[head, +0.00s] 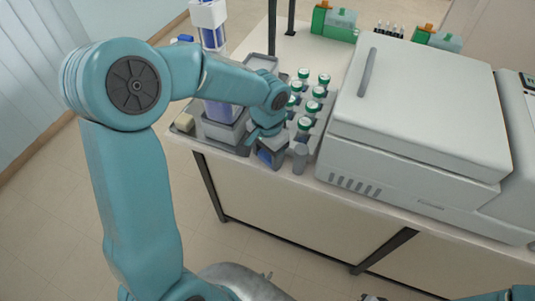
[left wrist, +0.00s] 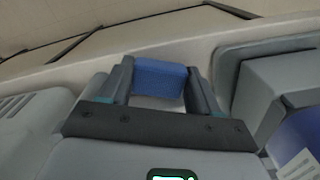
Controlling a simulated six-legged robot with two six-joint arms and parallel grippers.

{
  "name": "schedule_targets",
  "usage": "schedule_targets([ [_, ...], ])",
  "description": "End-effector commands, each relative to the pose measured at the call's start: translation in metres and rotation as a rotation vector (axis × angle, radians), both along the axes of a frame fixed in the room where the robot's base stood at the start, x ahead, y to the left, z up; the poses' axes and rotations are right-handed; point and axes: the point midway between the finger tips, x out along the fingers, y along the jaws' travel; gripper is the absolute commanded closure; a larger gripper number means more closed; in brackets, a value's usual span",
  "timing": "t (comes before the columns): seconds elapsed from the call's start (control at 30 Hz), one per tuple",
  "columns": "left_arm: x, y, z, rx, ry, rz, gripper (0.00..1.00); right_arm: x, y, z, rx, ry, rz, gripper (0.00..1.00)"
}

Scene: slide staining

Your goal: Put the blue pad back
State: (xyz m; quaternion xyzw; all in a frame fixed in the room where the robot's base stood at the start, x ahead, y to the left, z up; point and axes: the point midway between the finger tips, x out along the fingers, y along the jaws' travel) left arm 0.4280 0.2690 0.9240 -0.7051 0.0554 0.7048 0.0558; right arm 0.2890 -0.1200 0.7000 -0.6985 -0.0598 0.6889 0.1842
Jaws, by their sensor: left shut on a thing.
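My left gripper (head: 270,158) is over the bench's front edge, between a grey tray and a grey bottle rack. In the left wrist view the left gripper (left wrist: 158,88) has its two dark fingers on either side of the blue pad (left wrist: 158,76) and is shut on it. The pad is a small blue block at the fingertips. In the head view the blue pad (head: 264,156) shows only as a small dark blue patch by the fingers. Whether the pad touches the surface below cannot be told.
The grey tray (head: 180,128) holds a pale yellow block (head: 184,122) and a grey container. The rack with several green-capped bottles (head: 304,123) stands right of the gripper, near a grey cylinder (head: 300,158). A large white machine (head: 420,110) fills the bench's right side.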

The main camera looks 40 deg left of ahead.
Motion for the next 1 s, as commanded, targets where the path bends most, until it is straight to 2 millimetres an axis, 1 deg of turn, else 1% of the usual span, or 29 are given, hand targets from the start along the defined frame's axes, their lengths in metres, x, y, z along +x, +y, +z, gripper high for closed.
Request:
schedule_targets([
  [0.07, 0.0, 0.0, -0.007, -0.001, 0.001, 0.001, 0.71, 0.0, 0.0, 0.0, 0.0, 0.0, 0.0, 1.0],
  [0.3, 0.0, 0.0, -0.007, -0.001, -0.001, 0.001, 0.71, 0.0, 0.0, 0.0, 0.0, 0.0, 0.0, 1.0],
  [0.47, 0.0, 0.0, -0.012, -0.001, -0.001, 0.001, 0.71, 0.0, 0.0, -0.006, 0.0, 0.0, 0.0, 1.0],
  [0.5, 0.0, 0.0, -0.01, -0.001, -0.001, 0.001, 0.25, 0.0, 0.0, -0.004, 0.0, 0.0, 0.0, 1.0],
  [0.53, 0.0, 0.0, -0.01, -0.001, -0.001, 0.001, 0.15, 0.0, 0.0, -0.004, 0.0, 0.0, 0.0, 1.0],
  [0.57, 0.0, 0.0, -0.01, -0.001, -0.001, 0.001, 0.12, 0.0, 0.0, -0.004, 0.0, 0.0, 0.0, 1.0],
  [0.83, 0.0, 0.0, -0.009, 0.0, -0.001, 0.001, 0.12, 0.0, 0.0, -0.003, 0.0, 0.0, 0.0, 1.0],
  [0.9, 0.0, 0.0, -0.003, 0.0, -0.001, 0.001, 0.12, 0.0, 0.0, 0.002, 0.0, 0.0, 0.0, 1.0],
  [0.97, 0.001, 0.0, 0.002, 0.0, -0.004, 0.001, 0.12, 0.0, 0.0, 0.001, 0.0, -0.001, 0.0, 1.0],
  [1.0, 0.002, 0.0, 0.009, 0.001, -0.006, 0.0, 0.12, 0.0, 0.0, 0.001, 0.0, 0.0, 0.0, 1.0],
])
